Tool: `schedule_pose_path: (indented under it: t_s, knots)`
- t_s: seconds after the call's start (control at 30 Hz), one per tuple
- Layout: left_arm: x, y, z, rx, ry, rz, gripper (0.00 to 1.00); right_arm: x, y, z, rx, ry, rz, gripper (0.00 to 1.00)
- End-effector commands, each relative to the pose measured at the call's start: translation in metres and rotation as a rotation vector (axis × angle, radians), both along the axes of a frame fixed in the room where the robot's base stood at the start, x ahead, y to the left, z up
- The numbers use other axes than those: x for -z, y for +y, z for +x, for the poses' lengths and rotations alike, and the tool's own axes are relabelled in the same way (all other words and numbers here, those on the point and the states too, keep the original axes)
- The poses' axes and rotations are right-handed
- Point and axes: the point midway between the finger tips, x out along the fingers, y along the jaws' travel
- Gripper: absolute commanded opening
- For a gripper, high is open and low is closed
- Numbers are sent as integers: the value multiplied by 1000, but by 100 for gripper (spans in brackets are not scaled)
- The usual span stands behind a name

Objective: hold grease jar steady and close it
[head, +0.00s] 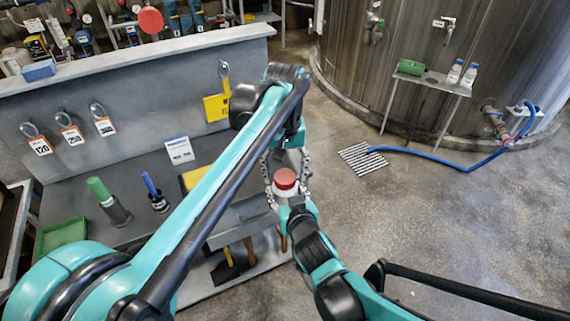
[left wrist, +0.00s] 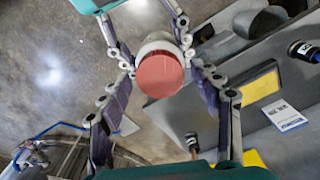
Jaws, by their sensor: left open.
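The grease jar (head: 284,193) has a whitish body and a red lid (head: 285,179). It is held up in the air in front of the grey bench. My right gripper (head: 287,196) comes from below, its fingers on either side of the white body. In the left wrist view, the red lid (left wrist: 160,75) faces the camera and hides most of the jar (left wrist: 157,42). My left gripper (head: 285,166) is above the jar, open, its fingers (left wrist: 160,88) spread on both sides of the lid, apart from it. The lid sits on the jar; how tightly I cannot tell.
A large steel tank (head: 440,70) with a blue hose (head: 430,158) stands at the right.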

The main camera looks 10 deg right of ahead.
Motion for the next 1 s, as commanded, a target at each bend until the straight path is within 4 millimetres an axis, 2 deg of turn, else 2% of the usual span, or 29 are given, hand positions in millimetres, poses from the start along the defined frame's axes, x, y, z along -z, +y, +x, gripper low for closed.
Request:
schedule_pose_path:
  t_s: [0.23,0.27,0.4,0.47,0.63,0.9,1.0]
  knots:
    - [1,0,0,0,0,0,64,0,0,0,0,-1,0,0]
    - [1,0,0,0,0,0,61,0,0,0,0,-1,0,0]
    - [1,0,0,0,0,0,24,0,0,0,0,-1,0,0]
    - [1,0,0,0,0,0,12,0,0,0,0,-1,0,0]
    - [1,0,0,50,0,0,12,0,0,0,-1,-1,0,0]
    - [1,0,0,463,0,-3,12,0,0,0,-1,-1,0,0]
    - [1,0,0,453,0,-3,12,-1,0,0,-1,-1,0,0]
